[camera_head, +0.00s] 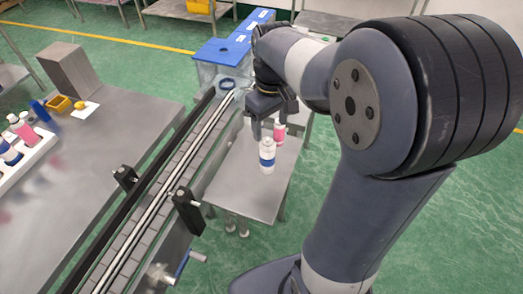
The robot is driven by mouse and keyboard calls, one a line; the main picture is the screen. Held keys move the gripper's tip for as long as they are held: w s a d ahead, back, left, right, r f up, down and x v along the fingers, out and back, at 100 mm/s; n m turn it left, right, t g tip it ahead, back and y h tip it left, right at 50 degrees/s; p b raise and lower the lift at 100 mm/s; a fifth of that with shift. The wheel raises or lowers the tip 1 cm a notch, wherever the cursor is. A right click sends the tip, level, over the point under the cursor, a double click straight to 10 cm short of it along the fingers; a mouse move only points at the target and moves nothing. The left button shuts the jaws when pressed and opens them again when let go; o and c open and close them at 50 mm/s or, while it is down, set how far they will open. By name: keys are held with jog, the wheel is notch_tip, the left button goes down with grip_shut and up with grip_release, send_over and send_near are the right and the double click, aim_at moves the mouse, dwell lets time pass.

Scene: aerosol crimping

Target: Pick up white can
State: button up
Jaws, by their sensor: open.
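My gripper (265,131) points down in the middle of the picture, in front of the far part of the small table. It is open, and its fingers appear just above and behind the white can, close to the pink can. I cannot tell the exact gap in depth. Part of the table behind is hidden by my arm.
A conveyor (150,205) with black side rails runs along the left of the small table. A blue-topped box (222,50) stands behind.

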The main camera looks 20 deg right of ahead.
aim_at(268, 150)
jog(key=shift+w+f, duration=0.2)
jog(key=shift+f, duration=0.1)
notch_tip(268, 150, down, 5)
jog(key=shift+r, duration=0.2)
jog(key=f, duration=0.3)
jog(key=f+p, duration=0.1)
jog(key=shift+s+a+f, duration=0.3)
jog(key=shift+f, duration=0.55)
jog(key=shift+c, duration=0.6)
jog(key=c, duration=0.9)
jog(key=shift+r, duration=0.1)
jog(key=shift+c, duration=0.2)
